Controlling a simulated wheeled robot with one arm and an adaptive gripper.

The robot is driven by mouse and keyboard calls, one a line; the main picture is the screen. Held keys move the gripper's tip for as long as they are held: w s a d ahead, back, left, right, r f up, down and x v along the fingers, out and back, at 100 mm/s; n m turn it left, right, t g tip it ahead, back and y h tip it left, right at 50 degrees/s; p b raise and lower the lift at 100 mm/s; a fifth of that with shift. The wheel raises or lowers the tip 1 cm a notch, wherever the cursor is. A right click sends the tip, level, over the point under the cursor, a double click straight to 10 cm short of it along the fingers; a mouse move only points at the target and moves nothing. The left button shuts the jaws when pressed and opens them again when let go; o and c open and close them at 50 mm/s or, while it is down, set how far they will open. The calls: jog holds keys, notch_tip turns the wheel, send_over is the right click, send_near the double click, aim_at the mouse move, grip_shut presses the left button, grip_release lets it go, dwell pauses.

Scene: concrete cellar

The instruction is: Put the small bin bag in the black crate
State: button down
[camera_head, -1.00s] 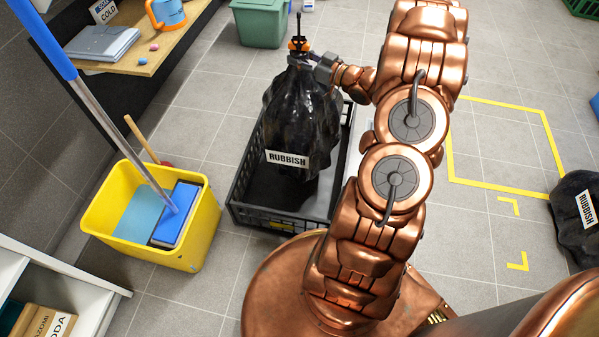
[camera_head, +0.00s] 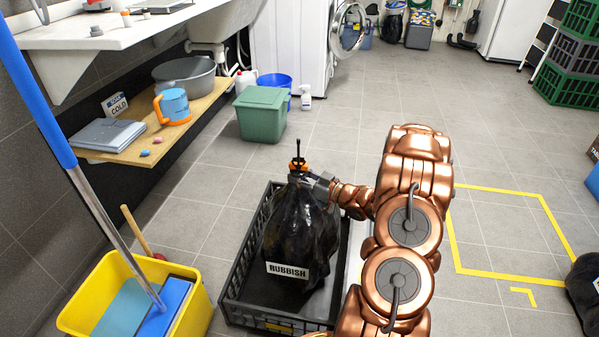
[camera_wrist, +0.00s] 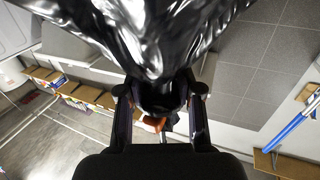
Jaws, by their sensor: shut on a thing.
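The small bin bag (camera_head: 302,235) is black and shiny, with a white RUBBISH label and an orange and black tie at its neck. My gripper (camera_head: 308,179) is shut on its neck from the right. In the wrist view the bag (camera_wrist: 150,35) fills the top of the picture, and the gripper fingers (camera_wrist: 160,100) close around its gathered neck. The bag hangs upright inside the outline of the black crate (camera_head: 233,290). I cannot tell whether its bottom touches the crate floor, part of which shows bare in front of the bag.
A yellow mop bucket (camera_head: 195,320) with a blue mop stands left of the crate. A green bin (camera_head: 262,115) is behind it, near a low wooden shelf (camera_head: 200,110). Another black bag (camera_head: 585,285) lies at the far right.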

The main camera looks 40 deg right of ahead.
jog(key=shift+f+b, duration=0.7)
jog(key=shift+f, duration=1.1)
jog(key=c, duration=0.8)
grip_release()
jog(key=shift+f, duration=0.1)
jog(key=shift+o, duration=0.2)
